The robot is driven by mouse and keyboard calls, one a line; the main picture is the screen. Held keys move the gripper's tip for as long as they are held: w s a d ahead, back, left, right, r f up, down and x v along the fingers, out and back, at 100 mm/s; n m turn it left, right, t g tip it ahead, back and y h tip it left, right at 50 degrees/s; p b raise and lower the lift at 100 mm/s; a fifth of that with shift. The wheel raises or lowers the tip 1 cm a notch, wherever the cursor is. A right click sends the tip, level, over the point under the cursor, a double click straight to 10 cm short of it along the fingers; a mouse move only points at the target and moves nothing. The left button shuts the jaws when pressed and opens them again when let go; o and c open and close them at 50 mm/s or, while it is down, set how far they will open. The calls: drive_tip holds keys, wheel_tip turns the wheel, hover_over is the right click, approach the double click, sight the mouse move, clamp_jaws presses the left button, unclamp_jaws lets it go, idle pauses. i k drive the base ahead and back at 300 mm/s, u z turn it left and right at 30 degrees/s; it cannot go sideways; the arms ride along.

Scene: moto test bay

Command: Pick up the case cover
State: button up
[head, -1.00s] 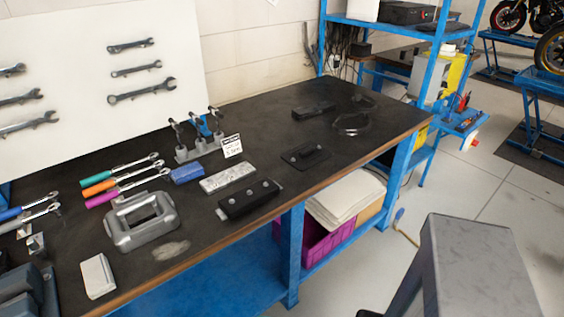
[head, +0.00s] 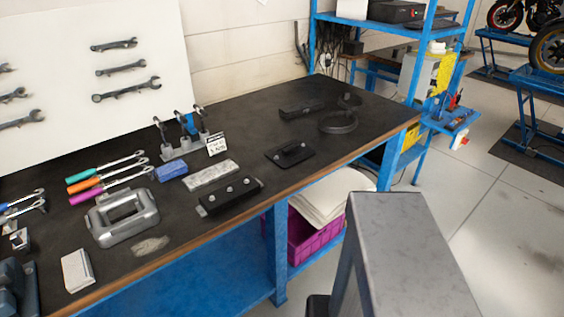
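The case cover appears to be the grey metal frame-shaped casting (head: 146,221) with a rectangular opening through its middle. It lies flat on the dark top of the workbench (head: 226,222), left of centre in the head view, with its whole outline clear. My gripper does not show. Only a grey link of my arm stands at the lower right, in front of the bench edge and apart from the cover.
Around the cover are coloured-handled tools (head: 100,184), a blue block (head: 171,171), a black bar with knobs (head: 232,195), a light block (head: 76,270) and a grey smudge. A tool stand (head: 182,145) is behind. The bench's right part has free room.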

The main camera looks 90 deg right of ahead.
sight(290, 153)
drive_tip(key=z, duration=0.1)
drive_tip(key=k, duration=2.3)
drive_tip(key=z, duration=0.45)
drive_tip(key=i, duration=1.05)
